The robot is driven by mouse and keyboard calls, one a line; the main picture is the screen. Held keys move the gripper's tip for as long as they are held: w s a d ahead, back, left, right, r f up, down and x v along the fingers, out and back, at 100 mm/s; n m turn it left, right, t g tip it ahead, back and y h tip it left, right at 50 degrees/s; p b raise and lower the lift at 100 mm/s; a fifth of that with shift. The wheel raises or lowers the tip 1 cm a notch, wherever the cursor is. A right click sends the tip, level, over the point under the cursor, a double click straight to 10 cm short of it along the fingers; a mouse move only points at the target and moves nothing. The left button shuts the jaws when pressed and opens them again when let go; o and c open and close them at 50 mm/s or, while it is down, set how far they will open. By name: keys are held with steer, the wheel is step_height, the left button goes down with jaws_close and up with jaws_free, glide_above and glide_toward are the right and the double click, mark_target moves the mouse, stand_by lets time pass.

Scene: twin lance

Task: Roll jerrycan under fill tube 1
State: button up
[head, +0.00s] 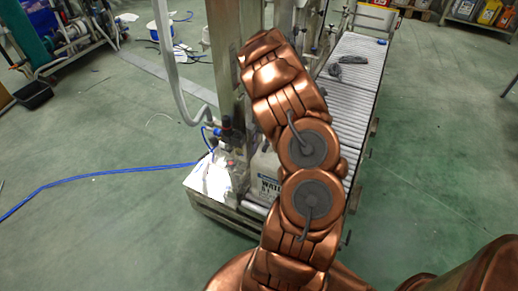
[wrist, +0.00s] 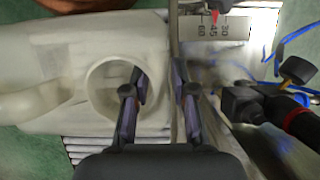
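The white jerrycan (wrist: 60,60) fills the left of the wrist view, with its round open mouth and its handle at far left. In the head view a small part of the jerrycan (head: 266,170), with a printed label, shows beside my copper arm. My gripper (wrist: 160,105) has its two fingers apart, the left one over the right side of the mouth and the right one past the can's right edge. Whether a finger touches the can I cannot tell. A thin grey upright edge stands between the fingers. I cannot single out fill tube 1; my arm hides much of the station.
A roller conveyor (head: 350,75) runs away behind my arm, with a dark object (head: 350,59) on it. A blue hose (head: 95,176) crosses the floor.

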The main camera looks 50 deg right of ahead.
steer(key=o, duration=0.3)
steer(key=v, duration=1.2)
